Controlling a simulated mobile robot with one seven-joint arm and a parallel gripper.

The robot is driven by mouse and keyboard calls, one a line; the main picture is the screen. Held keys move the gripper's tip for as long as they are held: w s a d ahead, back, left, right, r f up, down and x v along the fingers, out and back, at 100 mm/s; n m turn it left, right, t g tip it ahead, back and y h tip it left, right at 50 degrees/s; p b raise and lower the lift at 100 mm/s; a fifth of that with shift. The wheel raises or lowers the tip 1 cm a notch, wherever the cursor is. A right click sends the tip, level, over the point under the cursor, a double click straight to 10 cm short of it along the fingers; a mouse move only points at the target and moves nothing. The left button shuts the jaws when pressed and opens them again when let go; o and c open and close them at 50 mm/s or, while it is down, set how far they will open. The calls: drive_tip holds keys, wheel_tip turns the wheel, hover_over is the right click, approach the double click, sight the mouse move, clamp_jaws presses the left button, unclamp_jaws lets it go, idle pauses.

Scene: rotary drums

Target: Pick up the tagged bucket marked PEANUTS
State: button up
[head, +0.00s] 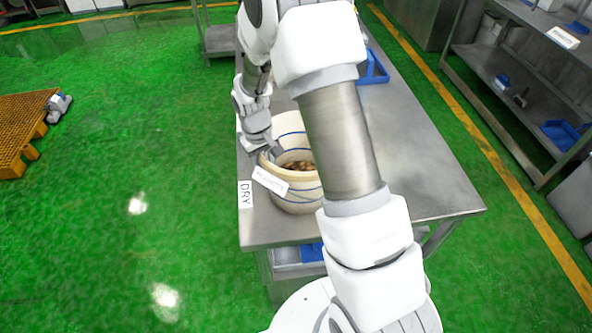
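A cream bucket with blue stripes (298,199) stands upright on the steel table (440,195), near its front left corner. Brown contents show inside it. A white tag (270,181) hangs at its rim on the left; its lettering is too small to read surely. My gripper (272,153) points down at the bucket's left back rim. It touches or overlaps the rim, and I cannot tell whether the fingers are closed on it. A second cream bucket with a blue stripe (290,124) stands just behind. My arm hides the right side of both buckets.
A "DRY" label (245,194) is on the table's left edge. A blue object (373,70) lies at the table's far end. A steel shelf (510,80) with blue items stands at right. Green floor at left is clear up to an orange pallet (22,115).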

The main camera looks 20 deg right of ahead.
clamp_jaws()
drive_tip(key=shift+r, duration=0.15)
idle(1.0)
